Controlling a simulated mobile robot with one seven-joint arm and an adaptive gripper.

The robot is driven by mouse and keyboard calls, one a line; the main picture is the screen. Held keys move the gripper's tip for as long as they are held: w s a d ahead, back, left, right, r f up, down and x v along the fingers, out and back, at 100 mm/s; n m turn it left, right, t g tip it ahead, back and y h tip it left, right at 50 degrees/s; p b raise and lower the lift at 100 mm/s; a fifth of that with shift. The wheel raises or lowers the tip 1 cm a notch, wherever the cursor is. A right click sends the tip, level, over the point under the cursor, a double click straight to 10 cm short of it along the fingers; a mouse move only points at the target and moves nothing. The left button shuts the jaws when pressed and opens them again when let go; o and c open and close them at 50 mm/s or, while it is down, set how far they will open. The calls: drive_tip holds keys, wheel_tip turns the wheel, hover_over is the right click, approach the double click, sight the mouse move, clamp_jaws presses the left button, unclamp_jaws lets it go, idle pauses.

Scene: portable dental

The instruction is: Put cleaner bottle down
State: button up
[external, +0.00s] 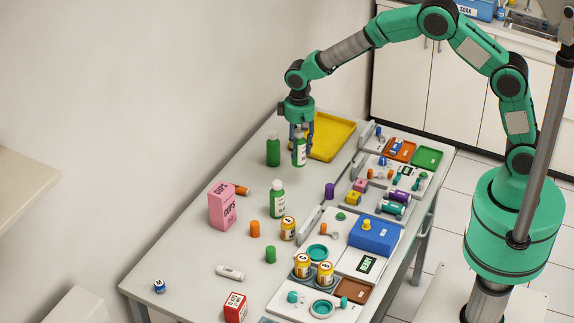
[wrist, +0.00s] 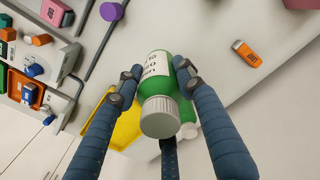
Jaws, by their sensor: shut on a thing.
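My gripper (external: 298,126) is shut on a green cleaner bottle (external: 299,150) with a white label, near the far end of the table. In the wrist view the fingers of my gripper (wrist: 154,85) press on both sides of the bottle (wrist: 160,75), and its ribbed white cap (wrist: 160,117) faces the camera. I cannot tell whether the bottle touches the table. A second green bottle (external: 273,150) stands upright just to its left. A third green bottle (external: 277,200) stands upright nearer the front, with a white label and cap.
A yellow tray (external: 333,132) lies just behind and right of the held bottle. A pink cups box (external: 222,206) and an orange cylinder (external: 255,229) stand nearer the front. Open cases with small items line the table's right side. The table (external: 220,250) has bare room along its left.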

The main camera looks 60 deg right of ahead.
drive_tip(key=w+d+m, duration=0.2)
drive_tip(key=d, duration=0.6)
drive_tip(key=w+d+m, duration=0.2)
drive_tip(key=d+m, duration=0.1)
drive_tip(key=d, duration=0.5)
drive_tip(key=m, duration=0.4)
hover_over(327, 135)
drive_tip(key=shift+w+r, duration=0.1)
drive_tip(key=shift+r, duration=0.25)
drive_tip(key=shift+f+b, duration=0.15)
drive_tip(key=shift+b, duration=0.15)
wheel_tip(327, 135, down, 6)
drive_tip(key=b, duration=0.1)
drive_tip(key=shift+f, duration=0.1)
drive_tip(key=shift+f+b, duration=0.4)
drive_tip(key=shift+f, duration=1.35)
drive_tip(key=shift+f, duration=0.15)
drive_tip(key=o, duration=1.3)
